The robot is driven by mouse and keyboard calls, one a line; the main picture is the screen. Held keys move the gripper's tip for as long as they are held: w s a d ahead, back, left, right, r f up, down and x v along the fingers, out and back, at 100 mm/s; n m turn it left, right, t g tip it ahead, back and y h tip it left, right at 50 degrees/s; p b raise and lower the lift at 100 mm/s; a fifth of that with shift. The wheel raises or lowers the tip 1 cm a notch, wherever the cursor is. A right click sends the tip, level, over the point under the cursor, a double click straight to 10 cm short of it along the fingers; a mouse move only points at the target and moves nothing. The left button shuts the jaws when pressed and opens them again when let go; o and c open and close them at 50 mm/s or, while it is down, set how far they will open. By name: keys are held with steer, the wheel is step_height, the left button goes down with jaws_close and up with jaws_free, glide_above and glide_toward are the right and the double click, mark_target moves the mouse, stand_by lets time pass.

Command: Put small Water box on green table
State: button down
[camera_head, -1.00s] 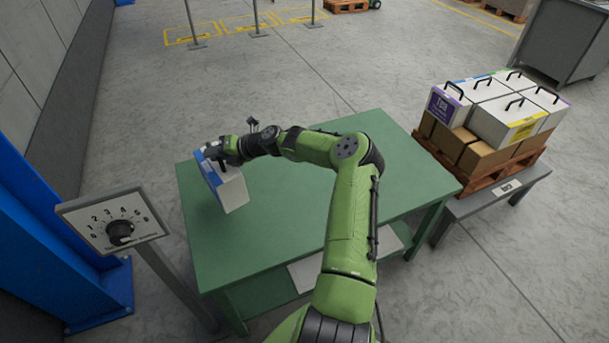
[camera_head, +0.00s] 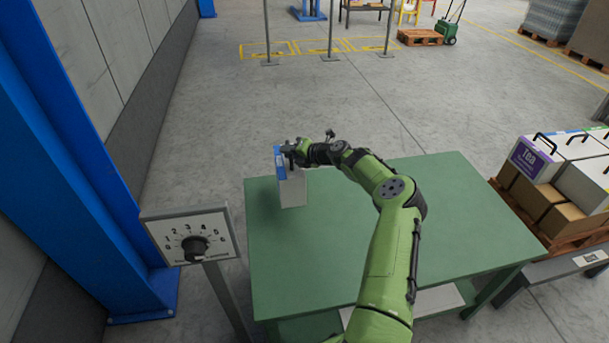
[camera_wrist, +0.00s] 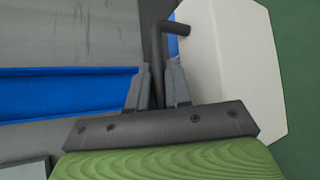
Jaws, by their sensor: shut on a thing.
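The small Water box (camera_head: 292,190) is white with a blue side and a dark handle. It hangs from my gripper (camera_head: 289,153) at the far left part of the green table (camera_head: 440,225). I cannot tell whether its bottom touches the tabletop. In the wrist view, my gripper (camera_wrist: 160,95) is shut on the box's dark handle, with the white box (camera_wrist: 235,70) to the right and green tabletop (camera_wrist: 300,90) beyond it. The box's label is not readable.
A dial post (camera_head: 192,240) stands left of the table, beside a blue column (camera_head: 100,150). At the right, a pallet (camera_head: 560,238) holds brown cartons and white handled boxes. Most of the tabletop is clear. Thin posts stand behind on yellow floor markings.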

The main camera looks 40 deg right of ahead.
step_height(320, 180, down, 7)
steer(key=shift+b, duration=1)
steer(key=shift+r, duration=0.1)
steer(key=c, duration=1.1)
jaws_free()
steer(key=shift+o, duration=0.2)
